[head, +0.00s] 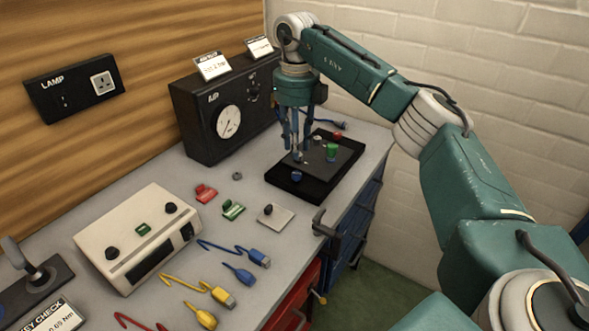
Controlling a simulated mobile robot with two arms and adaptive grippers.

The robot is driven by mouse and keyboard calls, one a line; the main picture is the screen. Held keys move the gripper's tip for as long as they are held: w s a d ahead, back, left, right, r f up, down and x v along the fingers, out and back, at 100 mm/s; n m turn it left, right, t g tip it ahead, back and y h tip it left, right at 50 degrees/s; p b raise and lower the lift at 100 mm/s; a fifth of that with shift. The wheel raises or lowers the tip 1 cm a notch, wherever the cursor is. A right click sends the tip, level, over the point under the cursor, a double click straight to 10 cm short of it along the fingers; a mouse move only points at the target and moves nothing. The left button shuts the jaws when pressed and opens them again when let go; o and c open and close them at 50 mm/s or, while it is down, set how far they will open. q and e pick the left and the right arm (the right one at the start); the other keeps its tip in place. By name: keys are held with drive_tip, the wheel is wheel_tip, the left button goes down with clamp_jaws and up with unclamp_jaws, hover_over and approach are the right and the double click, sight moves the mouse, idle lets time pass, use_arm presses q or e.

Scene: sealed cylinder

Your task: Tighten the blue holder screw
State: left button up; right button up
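A black tray-like holder (340,176) lies near the right end of the grey bench. It carries a blue knob-like piece (296,176) at its near side, a green piece (331,152) and a red piece (340,136). My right gripper (297,153) points straight down over the left part of the holder, just behind the blue knob-like piece. A small bluish part shows at its fingertips, too small to tell whether it is a screw in the grip. I cannot tell which blue part is the holder screw. My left gripper is out of view.
A black gauge box (196,142) stands behind and left of the holder. A cream box (137,236), blue cable (260,257), yellow cable (222,297), small red and green blocks and a square plate (275,216) occupy the bench. A dark clamp (322,226) sits at the front edge.

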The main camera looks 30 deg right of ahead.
sight(297, 173)
drive_tip(key=f+p, duration=0.1)
drive_tip(key=f, duration=0.7)
drive_tip(key=shift+s, duration=0.2)
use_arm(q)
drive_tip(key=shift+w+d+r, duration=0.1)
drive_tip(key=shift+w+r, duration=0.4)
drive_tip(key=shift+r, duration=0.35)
use_arm(e)
clamp_jaws()
